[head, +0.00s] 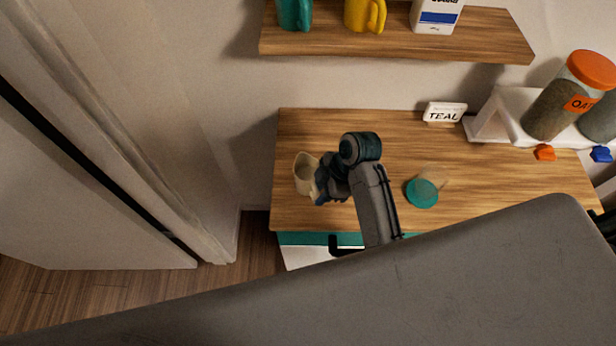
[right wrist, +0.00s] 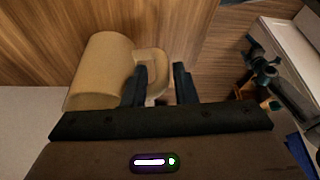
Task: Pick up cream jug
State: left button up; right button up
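The cream jug (head: 306,173) stands on the wooden cabinet top near its left edge. In the right wrist view the jug (right wrist: 100,70) fills the left side, with its loop handle (right wrist: 152,60) towards the fingers. My right gripper (head: 318,186) is beside the jug on its handle side. In the right wrist view the gripper (right wrist: 161,72) has its fingers apart, and part of the handle shows between them. I cannot tell whether they touch it. No left gripper shows in the head view; a dark jointed arm part at the right of the wrist view is unclear.
A teal round item (head: 422,192) lies right of my arm. A TEAL sign (head: 444,112) stands at the back. A white stand (head: 490,122) and a jar with an orange lid (head: 565,105) are at right. A shelf (head: 390,45) with mugs hangs above.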

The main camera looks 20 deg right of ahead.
jog(key=shift+p+x, duration=0.45)
jog(key=shift+x, duration=0.65)
jog(key=shift+s+a+f, duration=0.1)
jog(key=shift+s+f, duration=0.05)
jog(key=shift+f, duration=0.4)
grip_shut()
pick_arm(q)
jog(key=shift+w+r, duration=0.25)
jog(key=shift+r, duration=0.25)
jog(key=shift+w+r, duration=0.2)
jog(key=shift+r, duration=0.25)
jog(key=shift+w+f, duration=0.1)
